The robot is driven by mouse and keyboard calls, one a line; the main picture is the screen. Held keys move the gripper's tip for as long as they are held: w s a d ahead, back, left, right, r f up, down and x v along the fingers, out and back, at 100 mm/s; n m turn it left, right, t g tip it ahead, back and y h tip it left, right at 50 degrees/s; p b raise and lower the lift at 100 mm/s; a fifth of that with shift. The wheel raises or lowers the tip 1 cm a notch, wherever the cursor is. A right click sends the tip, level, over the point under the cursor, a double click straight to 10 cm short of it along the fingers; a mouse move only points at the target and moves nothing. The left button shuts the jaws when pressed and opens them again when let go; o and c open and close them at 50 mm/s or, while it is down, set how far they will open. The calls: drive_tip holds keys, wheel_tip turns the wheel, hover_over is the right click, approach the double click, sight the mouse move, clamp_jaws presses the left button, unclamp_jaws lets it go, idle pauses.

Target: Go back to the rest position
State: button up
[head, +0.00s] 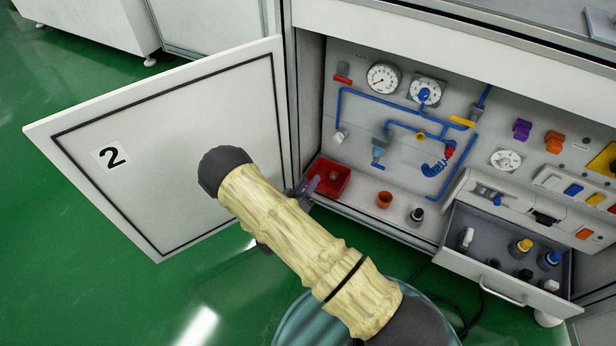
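My arm, in a pale yellow sleeve, reaches up from the bottom of the head view across the front of an open cabinet (400,135). My gripper (308,187) shows only in part behind the arm, as a dark shape at the near left edge of a red tray (335,178). The arm hides most of the gripper, so I cannot tell whether it is open, shut or holding something. I cannot tell whether it touches the tray.
The cabinet door (180,150), marked 2, stands open at the left, close to my arm. An open drawer (500,268) with several fittings juts out at the right. Green floor (100,290) is clear at lower left.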

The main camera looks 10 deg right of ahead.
drive_tip(key=shift+r, duration=0.1)
wheel_tip(320, 180, up, 20)
drive_tip(key=w+m+g+y+p, duration=0.1)
drive_tip(key=m+g+y+p, duration=0.1)
drive_tip(key=g+y+p, duration=0.55)
drive_tip(key=s+d+r+g+y+p, duration=0.2)
drive_tip(key=s+d+r+p, duration=0.15)
drive_tip(key=s+r, duration=0.55)
drive_tip(key=s+d+r+g+y+p, duration=0.1)
drive_tip(key=s+d+r+g+p, duration=0.2)
drive_tip(key=s+r, duration=0.65)
wheel_tip(320, 180, up, 36)
drive_tip(key=s+d+p, duration=0.1)
drive_tip(key=p, duration=3.7)
drive_tip(key=shift+s+d+n, duration=0.15)
drive_tip(key=shift+d+n, duration=0.05)
drive_tip(key=shift+n, duration=0.2)
drive_tip(key=shift+t, duration=0.25)
